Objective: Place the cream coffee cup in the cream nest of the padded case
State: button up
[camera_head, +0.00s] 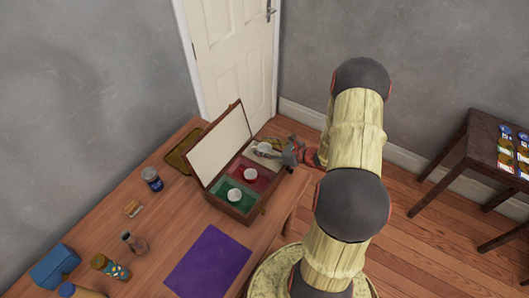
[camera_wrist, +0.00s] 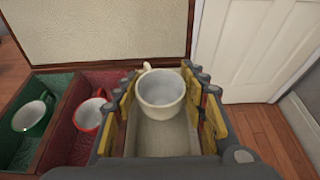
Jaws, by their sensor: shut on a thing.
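The cream coffee cup (camera_wrist: 161,92) is upright between the yellow-padded fingers of my gripper (camera_wrist: 165,100) in the wrist view, its handle toward the case lid. My gripper is shut on it, over the cream nest (camera_wrist: 165,140). I cannot tell whether the cup touches the nest floor. In the head view the cup (camera_head: 264,149) and my gripper (camera_head: 277,152) are at the far end of the open padded case (camera_head: 248,215). A white cup with red rim and handle (camera_wrist: 91,114) sits in the red nest. A green cup, white inside (camera_wrist: 30,116), sits in the green nest.
The case's raised lid (camera_head: 220,146) stands along its left side. On the wooden table are a purple mat (camera_head: 208,262), a dark jar (camera_head: 152,179), a brown tray (camera_head: 184,151), a blue box (camera_head: 54,266) and several small items. A dark side table (camera_head: 462,148) stands at right.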

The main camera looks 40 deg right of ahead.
jog(key=shift+f, duration=1)
jog(key=shift+f+b, duration=0.65)
jog(key=shift+b, duration=0.05)
jog(key=o, duration=0.9)
jog(key=shift+r, duration=0.1)
